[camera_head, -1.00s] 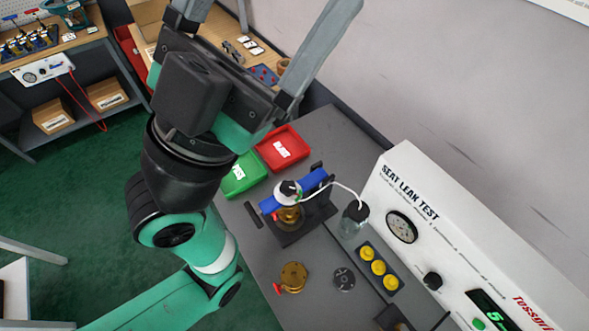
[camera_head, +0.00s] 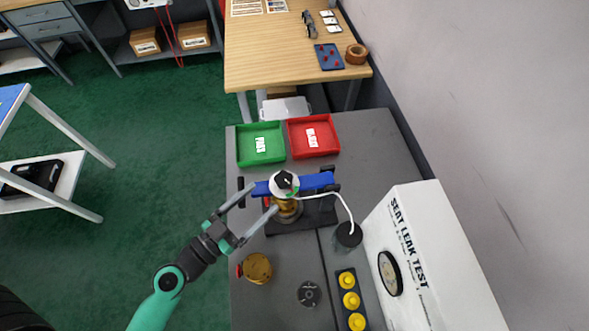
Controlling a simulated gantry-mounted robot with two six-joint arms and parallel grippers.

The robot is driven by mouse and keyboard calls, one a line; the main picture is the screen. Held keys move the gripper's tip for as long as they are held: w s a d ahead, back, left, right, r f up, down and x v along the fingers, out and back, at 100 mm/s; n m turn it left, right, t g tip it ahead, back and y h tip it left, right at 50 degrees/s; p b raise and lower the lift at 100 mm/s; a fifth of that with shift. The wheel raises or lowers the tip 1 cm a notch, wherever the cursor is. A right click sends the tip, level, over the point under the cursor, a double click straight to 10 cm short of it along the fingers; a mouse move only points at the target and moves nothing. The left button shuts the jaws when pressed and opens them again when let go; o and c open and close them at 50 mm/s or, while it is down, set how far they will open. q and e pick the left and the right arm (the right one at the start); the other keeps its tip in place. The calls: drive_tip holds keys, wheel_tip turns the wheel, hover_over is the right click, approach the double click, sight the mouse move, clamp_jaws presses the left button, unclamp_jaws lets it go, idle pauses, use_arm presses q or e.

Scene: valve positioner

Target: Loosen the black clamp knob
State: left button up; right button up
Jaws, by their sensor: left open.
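The valve assembly stands on the grey bench in the head view, with a blue actuator body (camera_head: 318,181) and a white, black-topped dial (camera_head: 284,183). Below it is a brass valve body (camera_head: 287,208) on a dark clamp fixture (camera_head: 312,216). A small black knob or bar (camera_head: 241,190) shows at the fixture's left end; I take it as the clamp knob. My left gripper (camera_head: 263,198) comes from the lower left with its two grey fingers spread, empty. The upper finger's tip is close to the black knob; contact cannot be told. My right gripper is not in view.
Green (camera_head: 261,144) and red (camera_head: 313,136) trays sit behind the fixture. A loose brass part (camera_head: 257,268), a black disc (camera_head: 309,294) and a strip of yellow pieces (camera_head: 350,301) lie in front. The white leak tester (camera_head: 432,255) and a hose-fed jar (camera_head: 347,237) stand right.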

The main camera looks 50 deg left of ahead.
sight(289, 173)
use_arm(q)
drive_tip(key=shift+w+d+r, duration=0.1)
drive_tip(key=shift+w+r, duration=0.1)
drive_tip(key=shift+w, duration=0.2)
drive_tip(key=w+p, duration=0.2)
drive_tip(key=w, duration=0.2)
drive_tip(key=w+p, duration=0.2)
drive_tip(key=w, duration=0.3)
drive_tip(key=shift+w+a+p, duration=0.2)
drive_tip(key=shift+w+p, duration=0.1)
drive_tip(key=shift+w+f, duration=0.15)
drive_tip(key=shift+w, duration=0.5)
drive_tip(key=shift+c, duration=0.3)
